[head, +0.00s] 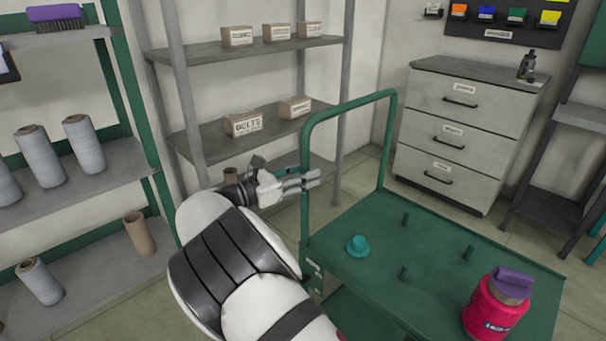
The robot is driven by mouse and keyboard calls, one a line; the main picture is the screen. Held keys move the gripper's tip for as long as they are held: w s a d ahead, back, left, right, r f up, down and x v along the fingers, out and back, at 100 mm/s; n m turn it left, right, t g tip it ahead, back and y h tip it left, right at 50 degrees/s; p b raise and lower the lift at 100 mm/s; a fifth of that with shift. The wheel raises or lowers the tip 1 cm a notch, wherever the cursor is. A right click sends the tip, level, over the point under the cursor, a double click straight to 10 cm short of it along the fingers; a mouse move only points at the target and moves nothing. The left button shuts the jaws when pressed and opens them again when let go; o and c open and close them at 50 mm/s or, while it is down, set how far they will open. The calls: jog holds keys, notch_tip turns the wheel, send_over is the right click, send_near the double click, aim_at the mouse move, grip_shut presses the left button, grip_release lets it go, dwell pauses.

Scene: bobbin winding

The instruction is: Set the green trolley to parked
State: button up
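The green trolley (428,238) stands at the right, with a tall looped handle (350,106) at its far left end and a flat top deck with several short pegs. A small pale plate or label (314,270) shows on its near left corner post. My gripper (308,180) is at the left upright of the handle, around mid-height, with its pale fingers overlapping the upright in the picture. I cannot tell whether the fingers touch or close on it. The trolley's lower part and wheels are mostly hidden by my arm or out of frame.
A teal knobbed piece (358,246) and a pink jar with a purple lid (496,303) are on the deck. Grey shelves (250,50) with small boxes stand behind, a yarn-cone rack (75,172) at left, a drawer cabinet (462,125) behind right. Some floor shows before the cabinet.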

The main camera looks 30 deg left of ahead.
jog(key=v, duration=1.2)
jog(key=shift+f, duration=0.1)
